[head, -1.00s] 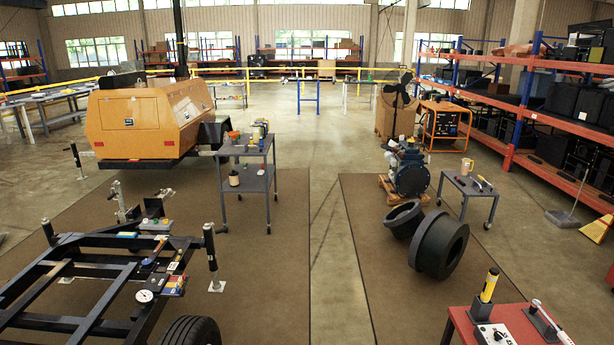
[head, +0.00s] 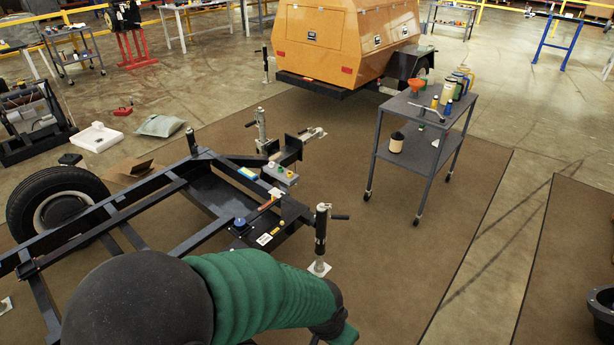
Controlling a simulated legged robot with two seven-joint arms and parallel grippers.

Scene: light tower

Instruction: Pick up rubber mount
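I cannot single out a rubber mount with certainty; the small parts on the trailer frame are too small to tell. The black trailer frame (head: 122,200) fills the left and middle of the head view. On it lie a round blue part (head: 240,224), a hammer-like tool (head: 268,204), a grey box with buttons (head: 282,173) and a blue and yellow piece (head: 248,173). One of my arms, in a green sleeve with a black joint, crosses the bottom of the picture in front of the frame. No gripper fingers show.
A grey two-shelf cart (head: 440,115) with bottles and an orange funnel stands right of the frame. An orange generator housing (head: 335,40) stands behind. A jack post (head: 321,232) rises at the frame's near corner. The brown mat (head: 410,235) is bare to the right.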

